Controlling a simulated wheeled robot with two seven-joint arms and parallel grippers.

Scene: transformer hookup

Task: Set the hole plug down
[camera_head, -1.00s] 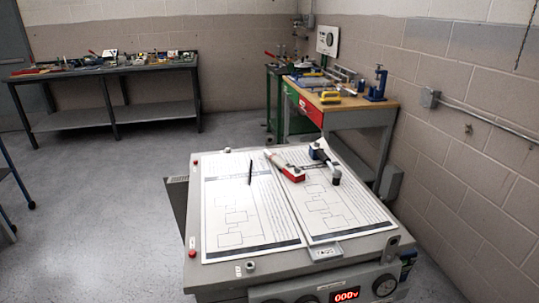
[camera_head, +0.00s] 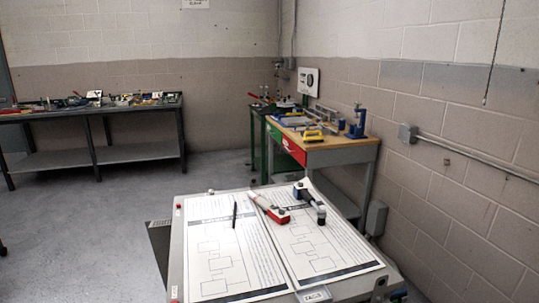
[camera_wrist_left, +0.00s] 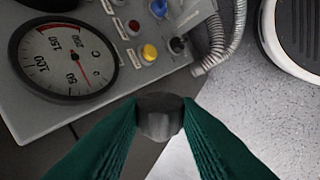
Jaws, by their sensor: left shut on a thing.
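The hole plug, a dark grey rounded piece (camera_wrist_left: 160,115), is between the green fingertips of my left gripper (camera_wrist_left: 160,124) in the left wrist view. The gripper is shut on it, and the fingers hide its sides. It is in front of a grey panel (camera_wrist_left: 112,102) and the floor; I cannot tell its height or whether it touches anything. Neither gripper shows in the head view, and my right gripper is in no view.
The panel carries a round dial (camera_wrist_left: 65,62), a yellow button (camera_wrist_left: 149,52) and a grey hose (camera_wrist_left: 212,45). In the head view, paper sheets (camera_head: 222,262), a pen (camera_head: 235,214) and red-ended tool (camera_head: 278,217) lie on a tabletop. A wooden workbench (camera_head: 340,142) stands behind.

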